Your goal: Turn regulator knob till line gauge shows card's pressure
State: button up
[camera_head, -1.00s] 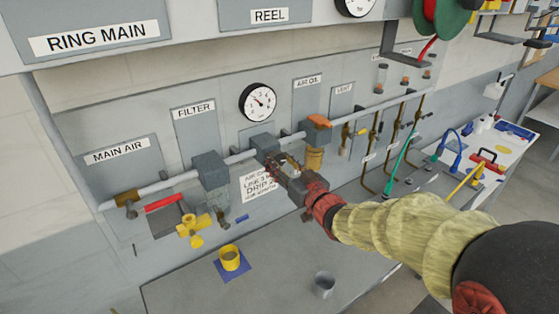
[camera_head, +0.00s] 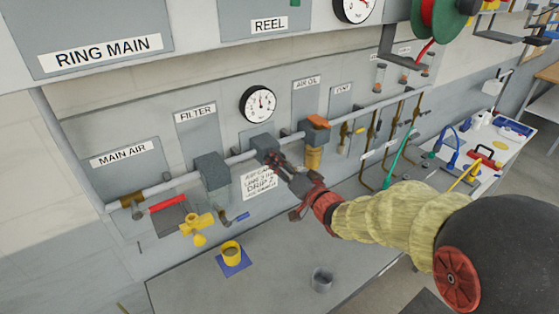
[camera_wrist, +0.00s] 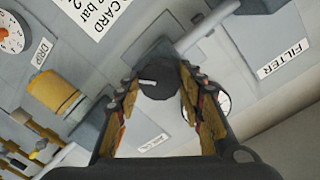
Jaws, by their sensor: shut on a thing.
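The regulator knob (camera_wrist: 158,82), dark and round with a white mark, sits between my gripper's fingers (camera_wrist: 160,85) in the wrist view. My gripper (camera_head: 274,160) is shut on it below the regulator block (camera_head: 264,142); the knob is mostly hidden in the head view. The line gauge (camera_head: 258,104), a white dial with a black rim, is above the block. Its needle points roughly straight up; the numbers are too small to read. The white card (camera_head: 257,184) hangs below the pipe, partly behind my gripper. In the wrist view the card (camera_wrist: 95,15) shows "CARD" and "2 bar".
The filter block (camera_head: 211,170) is left of the regulator, with a yellow valve (camera_head: 197,223) and red handle (camera_head: 169,203) farther left. The orange-topped oiler (camera_head: 316,130) is close on the right. A yellow cup (camera_head: 231,253) and a grey cup (camera_head: 321,279) stand below on the bench.

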dwell(0.4)
jog(key=o, duration=1.1)
jog(key=shift+o, duration=0.2)
jog(key=shift+d, duration=0.1)
jog(key=v, duration=1.2)
jog(key=shift+f, duration=0.1)
